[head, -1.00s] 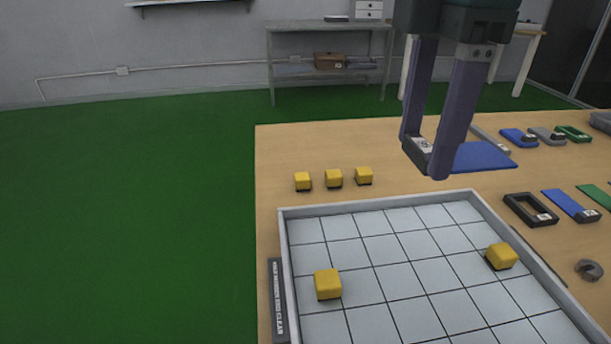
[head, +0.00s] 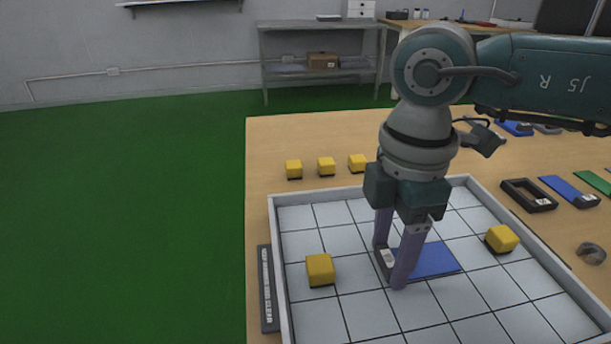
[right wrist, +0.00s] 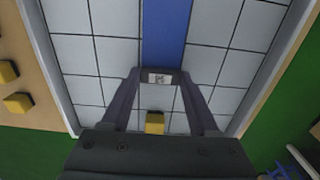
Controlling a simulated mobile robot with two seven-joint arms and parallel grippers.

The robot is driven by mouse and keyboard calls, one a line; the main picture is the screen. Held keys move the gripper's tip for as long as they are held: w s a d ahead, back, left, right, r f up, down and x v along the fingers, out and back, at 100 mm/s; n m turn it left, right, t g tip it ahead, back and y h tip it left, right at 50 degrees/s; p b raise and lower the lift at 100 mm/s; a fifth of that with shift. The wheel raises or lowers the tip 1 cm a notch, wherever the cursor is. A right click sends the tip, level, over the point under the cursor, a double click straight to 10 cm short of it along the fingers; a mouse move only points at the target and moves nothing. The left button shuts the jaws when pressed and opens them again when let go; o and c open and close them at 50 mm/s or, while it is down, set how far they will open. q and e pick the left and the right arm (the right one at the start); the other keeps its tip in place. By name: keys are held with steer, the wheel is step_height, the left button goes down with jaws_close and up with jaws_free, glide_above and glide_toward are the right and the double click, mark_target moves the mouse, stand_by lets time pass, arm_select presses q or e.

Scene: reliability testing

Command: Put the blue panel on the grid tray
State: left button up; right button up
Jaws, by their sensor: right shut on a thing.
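The blue panel (head: 436,259) is a flat blue piece with a dark, labelled end block. My right gripper (head: 391,268) is shut on that end block, and the panel lies flat at or just above the grid tray's surface; I cannot tell if it touches. The grid tray (head: 277,260) has a pale rim and white squares with dark lines. In the right wrist view the panel (right wrist: 166,35) stretches away from the fingers (right wrist: 160,88) over the squares. Two yellow cubes stand in the tray, one left (head: 320,270) and one right (head: 501,239) of the gripper. My left gripper is not in view.
Three yellow cubes (head: 326,167) stand in a row behind the tray. A dark frame (head: 528,196), another blue panel (head: 568,189) and a grey ring-like part (head: 591,254) lie right of it. A dark labelled strip (head: 267,290) lies along the tray's left side.

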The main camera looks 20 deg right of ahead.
steer(key=o, duration=1.3)
steer(key=shift+f, duration=0.1)
steer(key=shift+o, duration=0.2)
